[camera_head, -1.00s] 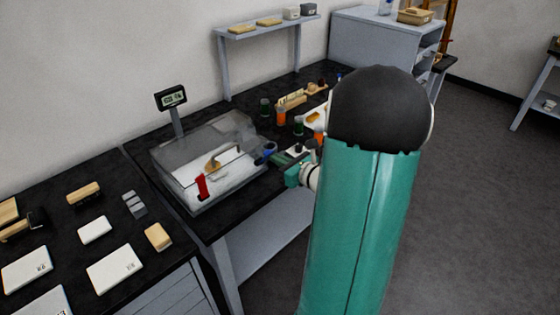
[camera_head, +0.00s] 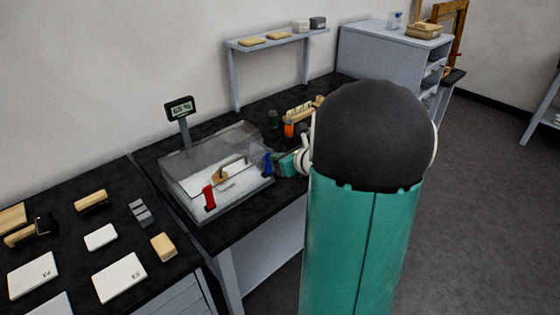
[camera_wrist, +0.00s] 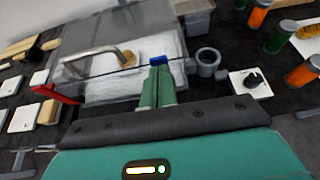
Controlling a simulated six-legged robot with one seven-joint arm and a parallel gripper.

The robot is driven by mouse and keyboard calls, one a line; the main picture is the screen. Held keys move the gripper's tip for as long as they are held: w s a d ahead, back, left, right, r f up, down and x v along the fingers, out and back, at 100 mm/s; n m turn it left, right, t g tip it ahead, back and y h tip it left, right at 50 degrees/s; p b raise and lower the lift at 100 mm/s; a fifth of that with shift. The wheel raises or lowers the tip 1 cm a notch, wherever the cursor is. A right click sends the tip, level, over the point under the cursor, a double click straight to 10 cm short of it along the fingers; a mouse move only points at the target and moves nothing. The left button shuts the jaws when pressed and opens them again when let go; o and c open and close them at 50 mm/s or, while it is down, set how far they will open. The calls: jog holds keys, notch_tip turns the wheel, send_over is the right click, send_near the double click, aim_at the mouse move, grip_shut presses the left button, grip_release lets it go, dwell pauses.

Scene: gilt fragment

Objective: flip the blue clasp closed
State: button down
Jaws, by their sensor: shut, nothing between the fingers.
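A clear case (camera_head: 185,180) with a handle on its lid sits on the black bench. The blue clasp (camera_head: 267,164) is at the right end of its front side and looks roughly upright against the case. In the wrist view the blue clasp (camera_wrist: 158,61) shows just beyond my fingertips. My gripper (camera_wrist: 158,72) is shut and empty, its green fingers at the clasp, touching or almost so. In the head view my gripper (camera_head: 278,166) is partly hidden by my arm. The red clasp (camera_head: 209,197) is at the left of the front side, also seen in the wrist view (camera_wrist: 55,93).
A display on a post (camera_head: 180,108) stands behind the case. A grey ring-shaped part (camera_wrist: 208,62) and a white block with a black knob (camera_wrist: 250,83) lie right of my fingers. Orange and green jars stand farther right. White boxes (camera_head: 120,277) lie on the left bench.

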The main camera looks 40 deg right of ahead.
jog(key=shift+r, duration=0.1)
jog(key=shift+r, duration=0.75)
jog(key=shift+s, duration=0.1)
